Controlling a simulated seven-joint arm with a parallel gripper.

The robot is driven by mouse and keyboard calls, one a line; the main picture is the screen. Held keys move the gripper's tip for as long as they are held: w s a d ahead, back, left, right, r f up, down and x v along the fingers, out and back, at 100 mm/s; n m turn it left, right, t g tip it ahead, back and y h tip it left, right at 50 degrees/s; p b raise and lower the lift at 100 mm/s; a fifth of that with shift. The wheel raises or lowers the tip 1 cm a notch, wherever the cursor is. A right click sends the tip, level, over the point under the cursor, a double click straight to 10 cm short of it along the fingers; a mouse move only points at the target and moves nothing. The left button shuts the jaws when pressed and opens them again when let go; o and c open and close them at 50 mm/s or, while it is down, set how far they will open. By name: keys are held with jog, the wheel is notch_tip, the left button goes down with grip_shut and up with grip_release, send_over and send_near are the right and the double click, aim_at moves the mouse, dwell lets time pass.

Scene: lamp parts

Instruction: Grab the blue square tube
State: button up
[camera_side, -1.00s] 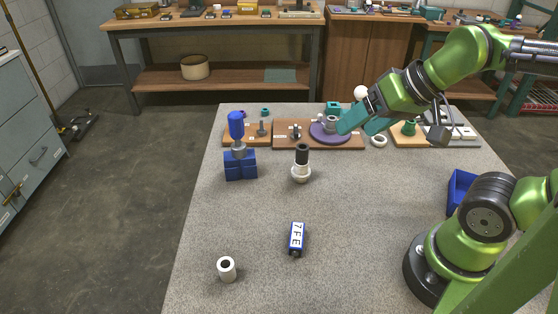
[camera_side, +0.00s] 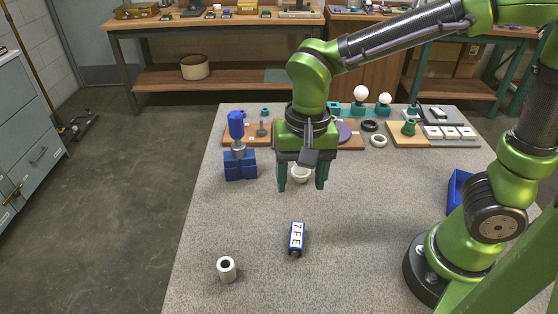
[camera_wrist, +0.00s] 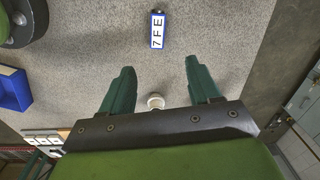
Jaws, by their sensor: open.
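The blue square tube (camera_side: 297,238) lies on the grey table, with a white label reading "7FE" on its upper face. It also shows in the wrist view (camera_wrist: 158,30), near the top middle. My gripper (camera_side: 303,188) is open, its two teal fingers pointing down with nothing between them that I can see held. It is above the table, behind the tube in the side view and apart from it. In the wrist view, the fingers (camera_wrist: 158,80) are spread, with the tube beyond their tips.
A white bulb-socket piece (camera_side: 300,174) stands behind my fingers, partly hidden. A blue block with a blue-topped part (camera_side: 240,166) stands at left. A blue bin (camera_side: 459,188) is at right. The table around the tube is clear.

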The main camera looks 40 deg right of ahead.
jog(key=m, duration=0.3)
send_over(297, 234)
jog(key=f, duration=1.1)
jog(key=shift+w+d, duration=0.2)
jog(key=shift+d, duration=0.05)
jog(key=shift+s+a+f, duration=0.1)
jog(key=shift+a+f, duration=0.05)
jog(key=shift+f, duration=1.2)
jog(key=shift+s+a+f, duration=0.1)
jog(key=shift+a+f, duration=0.05)
jog(key=shift+f, duration=1.2)
jog(key=shift+c, duration=0.4)
jog(key=c, duration=1.1)
jog(key=shift+o, duration=0.2)
